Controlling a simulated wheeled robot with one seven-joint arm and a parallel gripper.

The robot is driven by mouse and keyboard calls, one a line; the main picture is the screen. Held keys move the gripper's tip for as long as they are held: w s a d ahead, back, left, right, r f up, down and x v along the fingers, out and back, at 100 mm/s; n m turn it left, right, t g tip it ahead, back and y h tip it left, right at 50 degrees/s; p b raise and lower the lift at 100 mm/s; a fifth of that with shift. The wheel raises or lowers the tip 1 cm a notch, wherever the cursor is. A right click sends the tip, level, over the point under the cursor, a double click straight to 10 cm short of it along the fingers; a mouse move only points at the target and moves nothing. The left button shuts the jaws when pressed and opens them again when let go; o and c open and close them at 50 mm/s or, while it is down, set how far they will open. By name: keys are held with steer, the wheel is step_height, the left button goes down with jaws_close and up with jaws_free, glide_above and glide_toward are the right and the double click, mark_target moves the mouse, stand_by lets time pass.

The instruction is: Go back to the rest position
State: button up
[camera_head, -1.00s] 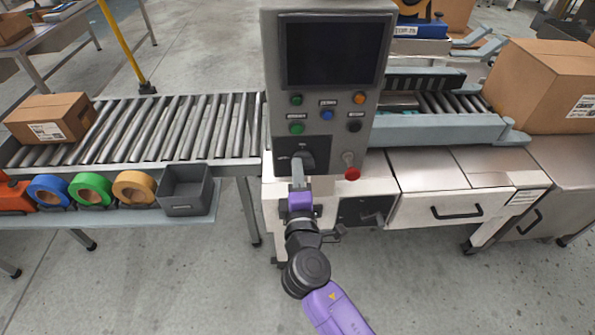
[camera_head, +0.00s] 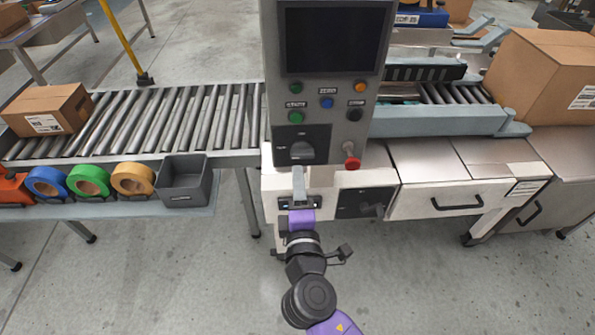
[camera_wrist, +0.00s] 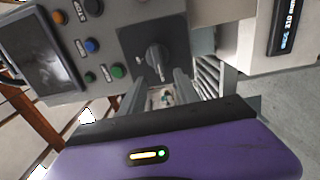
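My gripper (camera_head: 299,170) is in front of the grey control panel (camera_head: 268,85), just below the black rotary knob (camera_head: 302,151). In the wrist view my gripper's two grey fingers (camera_wrist: 158,82) stand apart with a gap between them and nothing held. The knob in the wrist view (camera_wrist: 158,58) lies beyond the fingertips, and they look clear of it. My purple wrist hangs in front of the white machine base.
The panel has several coloured buttons and a red knob (camera_head: 352,163) on its lower right. A roller conveyor (camera_head: 180,125) with a cardboard box (camera_head: 47,109) runs left. Tape rolls (camera_head: 88,181) and a grey bin (camera_head: 183,187) sit on a ledge. The front floor is clear.

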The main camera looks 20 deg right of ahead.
steer(key=shift+s+a, duration=0.15)
steer(key=shift+s, duration=0.5)
